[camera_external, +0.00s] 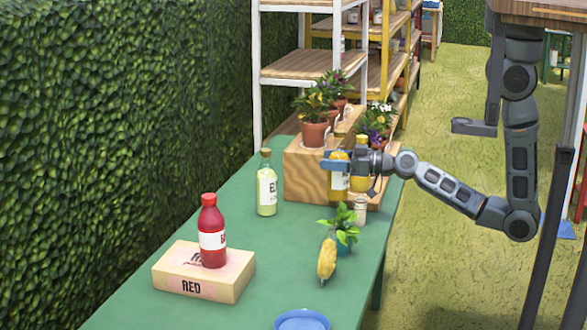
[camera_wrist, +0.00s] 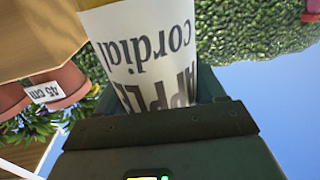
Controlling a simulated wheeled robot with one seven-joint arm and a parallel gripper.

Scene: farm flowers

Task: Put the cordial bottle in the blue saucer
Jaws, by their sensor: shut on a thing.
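The cordial bottle (camera_external: 339,184) is amber with a white label. It is upright in my gripper (camera_external: 340,164), in front of the wooden crate. In the wrist view the bottle's label (camera_wrist: 150,55) reads "APPLE cordial" upside down, and the bottle lies close against the gripper. My gripper is shut on the bottle. Whether the bottle's base touches the table is hard to tell. The blue saucer (camera_external: 302,320) lies at the near end of the green table, cut by the bottom edge of the external view, well away from the bottle.
A pale bottle (camera_external: 267,186) stands left of the crate (camera_external: 300,178), which bears potted plants. A red bottle (camera_external: 212,235) stands on a box (camera_external: 203,270). A small jar (camera_external: 360,209), a plant (camera_external: 343,226) and a yellow object (camera_external: 327,258) lie between gripper and saucer.

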